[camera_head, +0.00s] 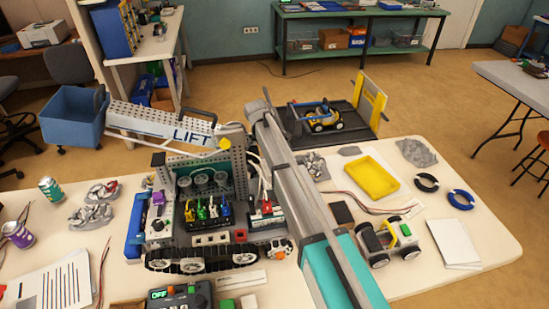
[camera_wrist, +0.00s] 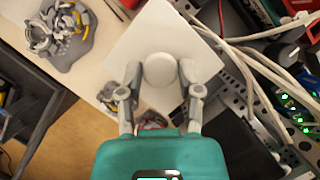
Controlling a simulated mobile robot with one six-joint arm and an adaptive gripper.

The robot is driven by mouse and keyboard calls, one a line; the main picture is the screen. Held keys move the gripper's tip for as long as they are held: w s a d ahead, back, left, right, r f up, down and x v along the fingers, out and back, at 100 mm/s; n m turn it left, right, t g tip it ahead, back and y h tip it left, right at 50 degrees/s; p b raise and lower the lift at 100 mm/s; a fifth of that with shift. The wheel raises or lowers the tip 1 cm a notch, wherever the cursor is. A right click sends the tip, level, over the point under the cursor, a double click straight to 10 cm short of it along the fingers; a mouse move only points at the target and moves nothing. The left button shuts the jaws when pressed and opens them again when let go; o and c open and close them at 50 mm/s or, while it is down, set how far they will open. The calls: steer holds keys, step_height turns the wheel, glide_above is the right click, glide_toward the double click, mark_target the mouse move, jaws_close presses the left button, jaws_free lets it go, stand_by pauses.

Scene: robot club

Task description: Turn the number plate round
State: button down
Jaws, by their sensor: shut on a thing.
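A white square plate (camera_wrist: 150,30) fills the upper middle of the wrist view, its blank face towards the camera. A round white knob (camera_wrist: 159,71) stands out from the middle of this face. My gripper (camera_wrist: 159,74) is shut on the knob, with one grey finger on each side. The plate's other side is hidden, so I see no number. In the head view my arm covers the place where the gripper works, and I cannot make out the plate or the fingers there.
A tracked robot (camera_head: 200,205) with a boom marked LIFT stands left of my arm; its cables (camera_wrist: 270,30) run close beside the plate. A dark tray (camera_head: 350,122) holds a yellow-blue car (camera_head: 322,117). A yellow tray (camera_head: 362,178) lies right of my arm.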

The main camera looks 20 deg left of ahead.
steer(key=shift+s, duration=0.15)
steer(key=shift+c, duration=1.4)
jaws_free()
steer(key=shift+m, duration=0.3)
